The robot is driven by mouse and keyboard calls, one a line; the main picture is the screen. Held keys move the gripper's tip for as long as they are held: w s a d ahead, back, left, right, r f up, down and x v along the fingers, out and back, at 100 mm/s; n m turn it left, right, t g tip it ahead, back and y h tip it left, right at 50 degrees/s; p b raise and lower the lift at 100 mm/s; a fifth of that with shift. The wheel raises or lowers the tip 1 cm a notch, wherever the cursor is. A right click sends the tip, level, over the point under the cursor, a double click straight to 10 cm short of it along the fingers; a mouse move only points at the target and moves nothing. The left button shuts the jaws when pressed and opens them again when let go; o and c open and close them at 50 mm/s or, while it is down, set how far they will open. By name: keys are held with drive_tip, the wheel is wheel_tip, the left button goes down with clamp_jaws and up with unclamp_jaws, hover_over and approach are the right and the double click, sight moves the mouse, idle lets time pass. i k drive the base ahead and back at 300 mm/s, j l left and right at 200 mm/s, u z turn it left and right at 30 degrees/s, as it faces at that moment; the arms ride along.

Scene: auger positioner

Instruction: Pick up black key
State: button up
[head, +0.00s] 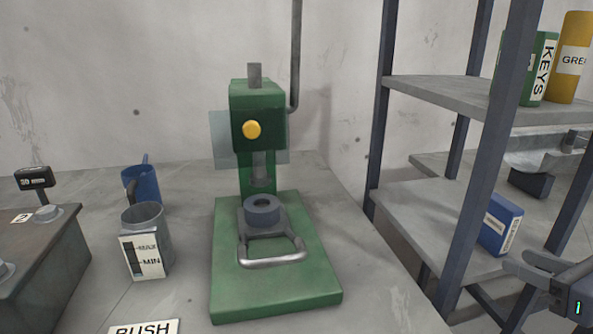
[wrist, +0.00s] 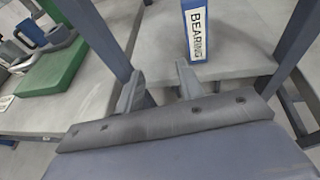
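I cannot make out a black key in either view. A green container labelled KEYS (head: 540,70) stands on the upper shelf in the head view, and nothing inside it shows. My gripper (head: 535,268) is at the lower right of the head view, in front of the shelf rack. In the wrist view my gripper (wrist: 158,85) has its two fingers apart with nothing between them. It points toward the lower shelf, with a blue box labelled BEARING (wrist: 197,30) just beyond the fingers.
The shelf rack's blue posts (head: 380,100) stand close to my arm. A yellow container (head: 573,55) stands beside the green one. A green press (head: 258,120), a grey measuring cup (head: 150,225) and a blue jug (head: 145,185) stand on the bench to the left.

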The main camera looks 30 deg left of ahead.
sight(38, 178)
drive_tip(key=k+l+u, duration=0.1)
drive_tip(key=u, duration=1.6)
drive_tip(key=i+u, duration=0.1)
drive_tip(key=u, duration=0.6)
drive_tip(key=i+l+u, duration=0.15)
drive_tip(key=u, duration=0.2)
